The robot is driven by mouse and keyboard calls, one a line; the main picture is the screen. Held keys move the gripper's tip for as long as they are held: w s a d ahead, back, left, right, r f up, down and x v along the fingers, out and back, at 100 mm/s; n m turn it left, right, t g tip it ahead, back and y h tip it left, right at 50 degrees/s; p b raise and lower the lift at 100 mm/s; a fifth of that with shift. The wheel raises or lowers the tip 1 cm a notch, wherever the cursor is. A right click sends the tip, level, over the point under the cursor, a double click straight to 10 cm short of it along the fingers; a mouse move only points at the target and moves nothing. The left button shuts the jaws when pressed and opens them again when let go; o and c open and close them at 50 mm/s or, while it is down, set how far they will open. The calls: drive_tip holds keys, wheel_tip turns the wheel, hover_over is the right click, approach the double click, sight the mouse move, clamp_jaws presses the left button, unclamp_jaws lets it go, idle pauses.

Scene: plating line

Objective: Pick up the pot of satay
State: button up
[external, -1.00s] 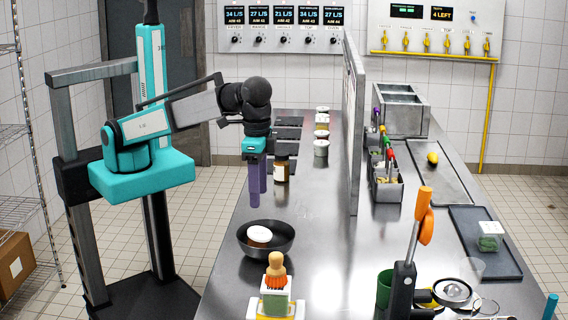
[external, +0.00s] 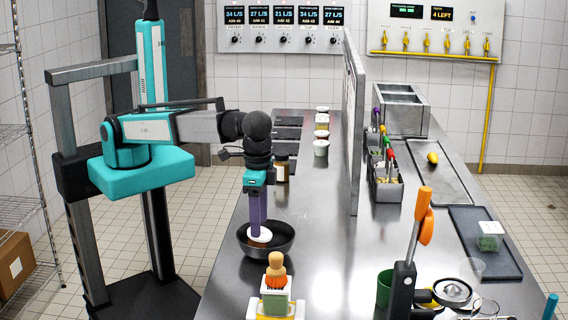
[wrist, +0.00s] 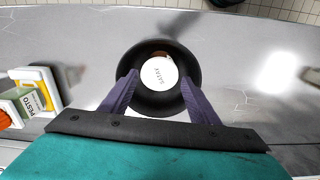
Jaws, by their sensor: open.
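The pot of satay (wrist: 158,73) has a white round lid with the word SATAY on it. It sits inside a black bowl (wrist: 148,102) on the steel counter, and its lid also shows in the external view (external: 259,234). My gripper (wrist: 160,78) points down over the bowl with its two purple fingers apart. In the wrist view the fingers come in on the left and right of the pot, over the bowl's rim. In the external view the fingers (external: 257,222) reach down to the pot and partly hide it. The pot's sides are mostly hidden.
A pesto container (wrist: 30,101) in a white and yellow holder stands left of the bowl in the wrist view. A brown jar (external: 282,168) stands farther back on the counter. An upright divider (external: 354,130) runs along the right. The counter right of the bowl is clear.

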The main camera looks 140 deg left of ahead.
drive_tip(key=shift+f, duration=0.1)
drive_tip(key=shift+f+p, duration=1)
drive_tip(key=shift+f, duration=1.5)
drive_tip(key=c, duration=0.8)
drive_tip(key=shift+w+r, duration=0.1)
drive_tip(key=shift+r, duration=0.1)
drive_tip(key=shift+r+b, duration=1.2)
drive_tip(key=shift+r, duration=3.65)
